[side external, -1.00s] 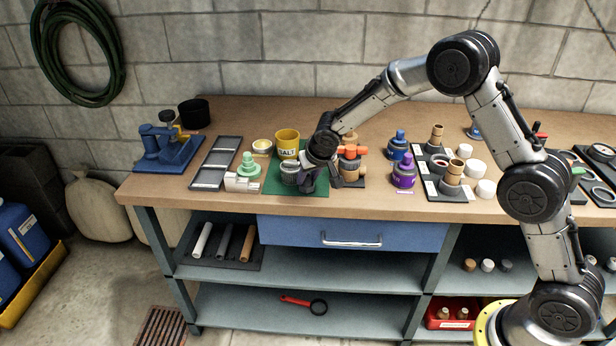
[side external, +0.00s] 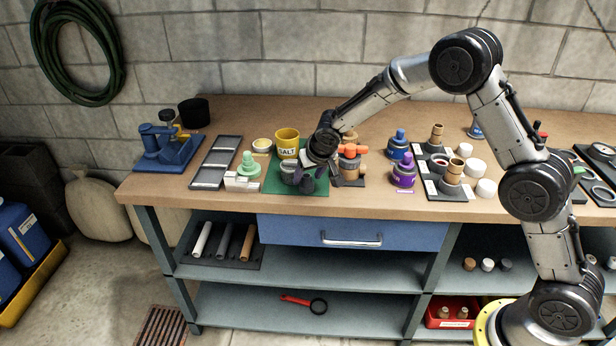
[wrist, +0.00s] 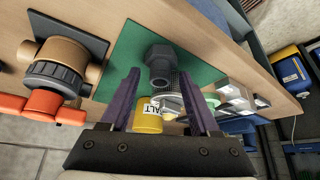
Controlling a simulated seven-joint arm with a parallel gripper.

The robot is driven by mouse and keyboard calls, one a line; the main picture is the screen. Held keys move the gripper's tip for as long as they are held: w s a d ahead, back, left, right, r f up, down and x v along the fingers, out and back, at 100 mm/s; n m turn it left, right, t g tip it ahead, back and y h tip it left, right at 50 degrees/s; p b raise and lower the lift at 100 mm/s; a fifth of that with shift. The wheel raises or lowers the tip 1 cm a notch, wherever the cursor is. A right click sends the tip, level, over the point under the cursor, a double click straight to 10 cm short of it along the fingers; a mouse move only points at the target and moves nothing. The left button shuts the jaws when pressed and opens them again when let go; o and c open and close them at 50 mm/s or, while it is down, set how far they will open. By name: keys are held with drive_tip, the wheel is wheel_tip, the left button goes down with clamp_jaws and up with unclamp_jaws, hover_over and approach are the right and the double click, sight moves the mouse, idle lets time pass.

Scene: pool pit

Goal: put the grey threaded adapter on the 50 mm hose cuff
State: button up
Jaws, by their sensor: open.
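A dark grey hex-bodied piece, which looks like the threaded adapter (wrist: 161,66), is on the green mat (wrist: 118,60) in the wrist view. My gripper (wrist: 158,74) is open, with its two purple fingers on either side of the line to this piece; I cannot tell whether they touch it. In the side view my gripper (side external: 306,180) is low over the mat's front part and hides some of it. Tan fittings (side external: 453,172) stand on a dark labelled plate to the right; I cannot read which is the 50 mm hose cuff.
A yellow SALT cup (side external: 287,147) stands behind the gripper. A tan fitting with orange handles (side external: 351,157) is close on its right. A mint-green piece (side external: 248,167) and white blocks (side external: 240,183) are to the left. Purple and blue bottles (side external: 403,172) stand further right.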

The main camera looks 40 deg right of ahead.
drive_tip(key=v, duration=1.1)
drive_tip(key=shift+s+r, duration=0.2)
drive_tip(key=shift+r, duration=0.1)
drive_tip(key=s+d+r+n, duration=0.1)
drive_tip(key=s+r, duration=0.3)
drive_tip(key=s, duration=0.9)
drive_tip(key=s+d+r+n+y, duration=0.1)
drive_tip(key=s+r, duration=0.4)
drive_tip(key=s, duration=0.7)
drive_tip(key=shift+s+d+r, duration=0.3)
drive_tip(key=shift+s+d, duration=0.1)
drive_tip(key=shift+d, duration=0.2)
drive_tip(key=shift+o, duration=0.4)
drive_tip(key=s+f+n, duration=0.1)
drive_tip(key=s+f, duration=0.1)
drive_tip(key=s, duration=0.7)
drive_tip(key=shift+s+a+y, duration=0.25)
drive_tip(key=shift+a+y, duration=0.15)
drive_tip(key=shift+a, duration=0.1)
drive_tip(key=shift+f, duration=0.15)
